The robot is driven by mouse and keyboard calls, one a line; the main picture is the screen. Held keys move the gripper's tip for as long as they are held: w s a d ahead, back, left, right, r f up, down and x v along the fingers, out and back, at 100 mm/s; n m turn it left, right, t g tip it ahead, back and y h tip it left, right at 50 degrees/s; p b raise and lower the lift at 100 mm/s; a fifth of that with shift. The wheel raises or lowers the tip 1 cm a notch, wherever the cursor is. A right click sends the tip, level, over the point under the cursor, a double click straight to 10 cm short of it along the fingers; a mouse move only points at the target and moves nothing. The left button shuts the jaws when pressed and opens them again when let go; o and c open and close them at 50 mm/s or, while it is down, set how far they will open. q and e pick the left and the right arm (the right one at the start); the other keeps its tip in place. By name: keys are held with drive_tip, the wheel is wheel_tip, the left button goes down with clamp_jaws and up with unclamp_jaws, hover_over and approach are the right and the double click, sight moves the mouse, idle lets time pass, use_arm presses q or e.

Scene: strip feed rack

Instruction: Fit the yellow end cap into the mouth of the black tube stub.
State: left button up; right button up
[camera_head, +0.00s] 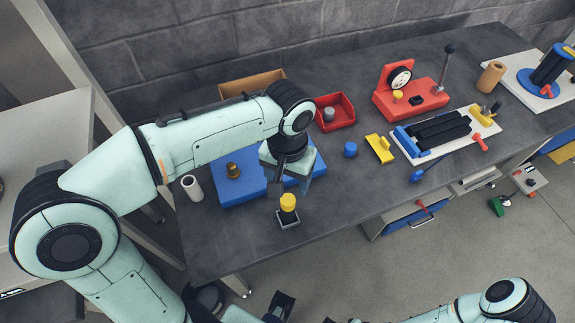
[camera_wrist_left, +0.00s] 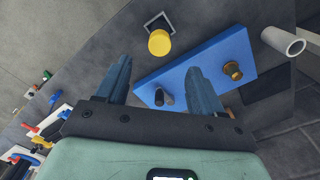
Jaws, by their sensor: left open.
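The yellow end cap (camera_head: 288,202) sits on top of the black tube stub (camera_head: 288,216), which stands upright on a small square base near the table's front edge. I cannot tell how far the cap is inside the mouth. In the left wrist view the cap (camera_wrist_left: 160,42) hides most of the stub, and the square base shows behind it. My left gripper (camera_head: 290,182) is open and empty, above and behind the cap in the head view. Its two fingers (camera_wrist_left: 161,80) are apart, with the cap beyond their tips.
A blue board (camera_head: 238,190) with a brass piece (camera_head: 233,170) lies beneath and left of my left gripper. A white tube (camera_head: 192,188) stands at its left. A red bin (camera_head: 340,108), blue cap (camera_head: 350,149) and yellow block (camera_head: 379,148) are to the right. The table front right of the stub is clear.

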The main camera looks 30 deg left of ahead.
use_arm(q)
drive_tip(key=shift+r, duration=1.75)
use_arm(e)
drive_tip(key=shift+w+r, duration=0.1)
drive_tip(key=shift+r, duration=0.25)
